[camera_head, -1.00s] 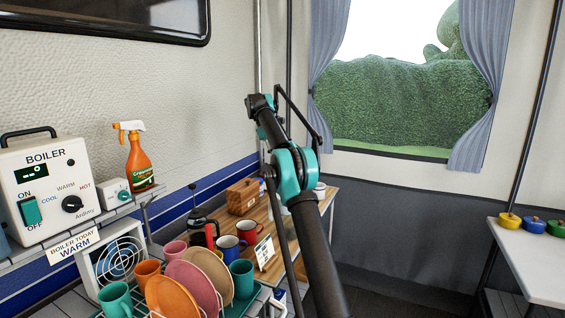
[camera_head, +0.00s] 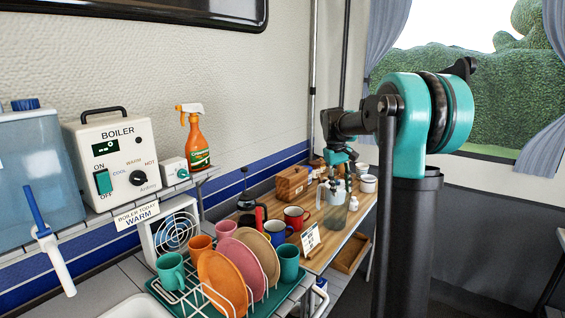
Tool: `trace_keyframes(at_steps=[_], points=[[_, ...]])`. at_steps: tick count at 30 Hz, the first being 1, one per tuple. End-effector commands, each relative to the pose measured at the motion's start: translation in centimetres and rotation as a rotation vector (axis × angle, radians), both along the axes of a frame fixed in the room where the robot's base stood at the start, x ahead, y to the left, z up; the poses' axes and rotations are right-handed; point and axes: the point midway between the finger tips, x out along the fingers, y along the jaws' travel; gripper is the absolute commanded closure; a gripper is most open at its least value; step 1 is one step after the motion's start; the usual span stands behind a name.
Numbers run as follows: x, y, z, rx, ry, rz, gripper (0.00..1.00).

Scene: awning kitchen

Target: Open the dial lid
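The white boiler box (camera_head: 112,165) stands on the shelf at the left, with a black dial (camera_head: 138,178), a green switch (camera_head: 103,182) and a small display. I cannot make out a separate lid over either dial. My gripper (camera_head: 341,172) is small at the far end of my arm, over the wooden counter and well to the right of the boiler.
An orange spray bottle (camera_head: 194,138) stands right of the boiler. A blue water container (camera_head: 38,165) with a tap is at its left. Below are a dish rack (camera_head: 178,290) with plates and cups, and a wooden counter (camera_head: 335,247) with mugs, a wooden box (camera_head: 292,184) and a sign.

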Motion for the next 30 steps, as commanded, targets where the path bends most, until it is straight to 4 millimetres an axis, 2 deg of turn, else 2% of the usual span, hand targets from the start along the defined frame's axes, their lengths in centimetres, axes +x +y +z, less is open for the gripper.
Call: trace_keyframes(at_steps=[1,8,15,18,21,24,26,28,30], points=[[-2.2,0.0,-1.2,0.014,-0.027,-0.017,0.64],[-11.3,0.3,-6.9,0.087,-0.156,-0.105,0.64],[-21.8,1.0,-13.7,0.169,-0.285,-0.201,0.64],[-25.6,1.3,-16.2,0.199,-0.329,-0.238,0.64],[-28.5,1.6,-18.2,0.224,-0.361,-0.265,0.64],[-30.2,1.7,-19.3,0.238,-0.382,-0.282,0.64],[-30.6,1.8,-19.6,0.242,-0.388,-0.288,0.64],[-29.9,1.7,-19.1,0.244,-0.392,-0.302,0.64],[-27.8,1.6,-17.6,0.238,-0.393,-0.326,0.64]])
